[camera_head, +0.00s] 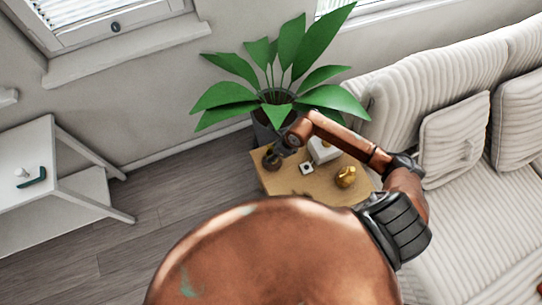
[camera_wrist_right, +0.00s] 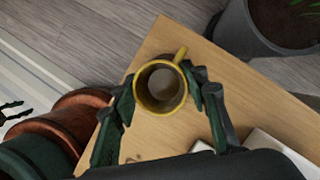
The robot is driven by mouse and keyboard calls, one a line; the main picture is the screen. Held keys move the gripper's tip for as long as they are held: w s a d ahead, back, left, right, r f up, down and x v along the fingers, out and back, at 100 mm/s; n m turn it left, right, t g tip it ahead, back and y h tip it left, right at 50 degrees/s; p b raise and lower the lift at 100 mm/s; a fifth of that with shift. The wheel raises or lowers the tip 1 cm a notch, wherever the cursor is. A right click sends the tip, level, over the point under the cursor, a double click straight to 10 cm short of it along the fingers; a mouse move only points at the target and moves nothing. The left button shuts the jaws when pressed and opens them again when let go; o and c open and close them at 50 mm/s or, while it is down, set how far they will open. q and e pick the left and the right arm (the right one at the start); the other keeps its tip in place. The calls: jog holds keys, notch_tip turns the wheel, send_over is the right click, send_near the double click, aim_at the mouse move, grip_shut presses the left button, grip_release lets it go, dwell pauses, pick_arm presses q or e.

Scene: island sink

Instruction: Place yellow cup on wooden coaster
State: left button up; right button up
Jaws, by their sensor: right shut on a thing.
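The yellow cup (camera_wrist_right: 162,88) shows from above in the right wrist view, upright and empty, with its handle toward the upper right. My right gripper (camera_wrist_right: 158,92) is shut on it, one dark green finger on each side. In the head view my right gripper (camera_head: 272,158) is at the left part of the wooden table (camera_head: 281,183). The cup is too small and dark there to make out clearly. I cannot tell whether the cup touches the tabletop. I cannot make out the wooden coaster in either view.
A striped sofa (camera_head: 465,225) is at right, a white side table (camera_head: 45,165) at left. The front tabletop is partly hidden.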

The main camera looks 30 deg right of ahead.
jog(key=shift+w+d+f, duration=0.1)
jog(key=shift+w+f, duration=0.25)
jog(key=shift+f, duration=0.15)
jog(key=shift+f+b, duration=0.3)
jog(key=shift+f, duration=1.05)
jog(key=o, duration=1.2)
jog(key=shift+f, duration=0.1)
jog(key=p+v, duration=0.1)
jog(key=v, duration=1.1)
jog(key=shift+p, duration=0.4)
